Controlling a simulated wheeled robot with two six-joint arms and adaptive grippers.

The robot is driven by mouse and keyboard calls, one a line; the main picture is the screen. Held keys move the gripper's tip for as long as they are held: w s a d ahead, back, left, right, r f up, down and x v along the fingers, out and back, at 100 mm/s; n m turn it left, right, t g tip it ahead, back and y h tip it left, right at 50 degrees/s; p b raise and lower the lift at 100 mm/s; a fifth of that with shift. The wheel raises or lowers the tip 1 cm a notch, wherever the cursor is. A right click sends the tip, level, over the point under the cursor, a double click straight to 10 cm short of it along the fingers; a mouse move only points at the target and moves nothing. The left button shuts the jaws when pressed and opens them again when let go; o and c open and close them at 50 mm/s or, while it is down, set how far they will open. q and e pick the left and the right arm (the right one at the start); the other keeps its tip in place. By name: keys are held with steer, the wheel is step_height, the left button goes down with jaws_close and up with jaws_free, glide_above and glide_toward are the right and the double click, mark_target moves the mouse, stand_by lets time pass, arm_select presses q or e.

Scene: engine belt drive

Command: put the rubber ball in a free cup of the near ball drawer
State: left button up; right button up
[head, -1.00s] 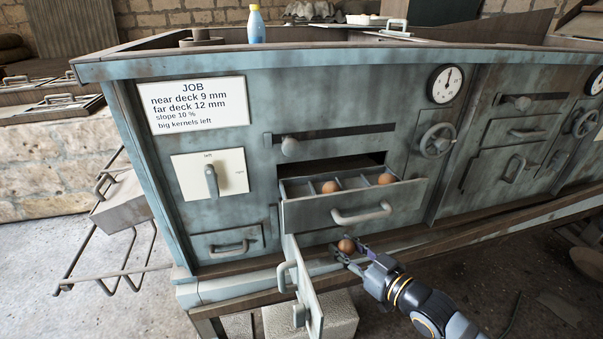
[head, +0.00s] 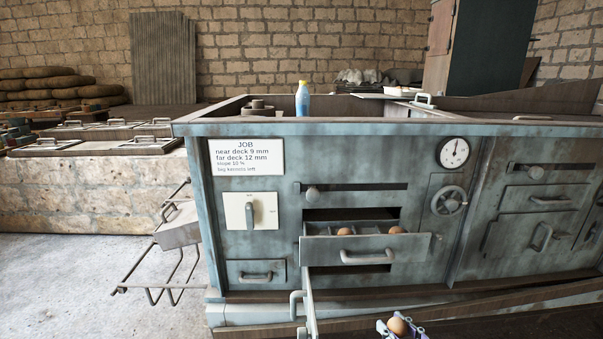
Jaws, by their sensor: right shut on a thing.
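The near ball drawer (head: 320,251) is pulled out from the machine front, with a curved handle on its face. Two brown balls, one towards the left (head: 344,231) and one at the right (head: 396,230), sit in its divided cups; a cup between them looks empty. My right gripper (head: 400,323) is at the bottom edge of the head view, below and in front of the drawer. It is shut on the brown rubber ball (head: 398,327), apart from the drawer. Most of the right arm is out of frame. My left gripper is not in view.
A small hatch door (head: 309,300) stands open below the drawer's left end, jutting forward. A ledge (head: 255,315) runs along the machine's foot. A lever plate (head: 236,212) is left of the drawer, a handwheel (head: 449,201) right. A blue bottle (head: 302,101) stands on top.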

steer(key=r+p, duration=0.3)
steer(key=r, duration=0.1)
steer(key=r+p, duration=0.3)
steer(key=r, duration=0.1)
steer(key=shift+s+d+p, duration=0.1)
steer(key=shift+s+p, duration=0.1)
steer(key=shift+p, duration=0.15)
step_height(320, 180, up, 6)
steer(key=p, duration=0.6)
step_height(320, 180, up, 12)
steer(key=p, duration=1.2)
glide_above(400, 323)
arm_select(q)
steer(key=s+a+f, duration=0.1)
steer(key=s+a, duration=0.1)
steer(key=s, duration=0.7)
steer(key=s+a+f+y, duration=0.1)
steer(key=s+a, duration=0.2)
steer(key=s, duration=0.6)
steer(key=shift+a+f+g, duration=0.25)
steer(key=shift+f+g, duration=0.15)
arm_select(e)
steer(key=shift+f, duration=0.15)
steer(key=shift+w, duration=0.1)
steer(key=shift+d, duration=0.1)
